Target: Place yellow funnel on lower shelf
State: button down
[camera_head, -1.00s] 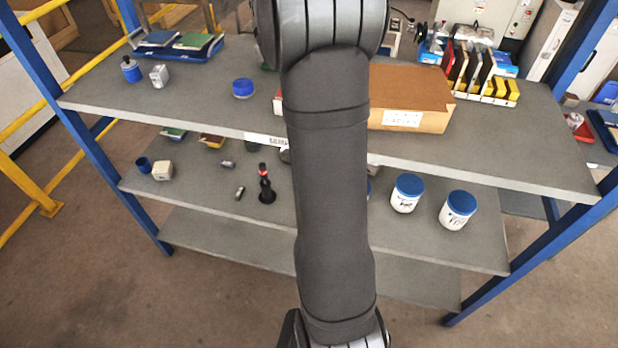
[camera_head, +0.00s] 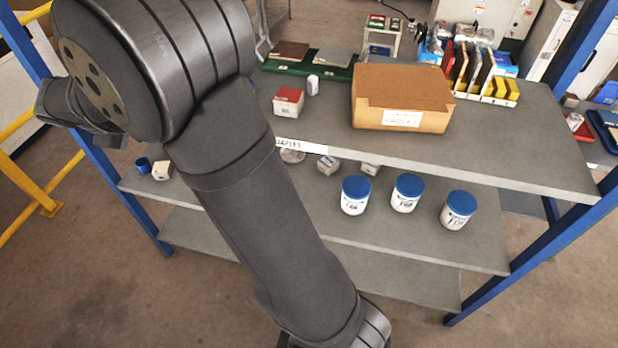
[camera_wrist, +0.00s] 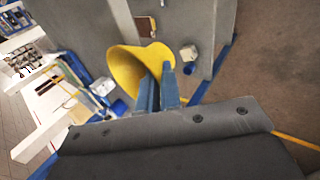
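The yellow funnel (camera_wrist: 128,68) shows in the wrist view at the fingertips, its wide mouth to the left. My gripper (camera_wrist: 160,85) has its two blue fingers close together and appears shut on the funnel's wall; the exact contact is partly hidden. In the head view my arm hides both the gripper and the funnel. The lower shelf (camera_head: 405,235) is grey and sits beneath the top shelf. Its left middle part is hidden behind my arm.
Jars with blue lids (camera_head: 407,193) stand on the lower shelf at the right. A blue cup (camera_head: 142,166) and white block (camera_head: 161,170) sit at its left. The top shelf (camera_head: 480,140) holds a cardboard box (camera_head: 403,92). A blue post (camera_head: 560,225) stands at the right.

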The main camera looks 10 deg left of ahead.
jog(key=s+a+f+n+y, duration=0.1)
jog(key=s+a+f+n, duration=0.1)
jog(key=a+f, duration=0.7)
jog(key=w+d+f+n+y, duration=0.1)
jog(key=w+d+f, duration=0.2)
jog(key=w+f, duration=0.65)
jog(key=w+d+f, duration=0.4)
jog(key=w+f, duration=0.5)
jog(key=f, duration=1.2)
jog(key=shift+s+a, duration=0.2)
jog(key=shift+a, duration=0.05)
jog(key=c, duration=1.6)
grip_release()
jog(key=v, duration=1.2)
jog(key=shift+w+d+r, duration=0.1)
jog(key=shift+w+r, duration=0.1)
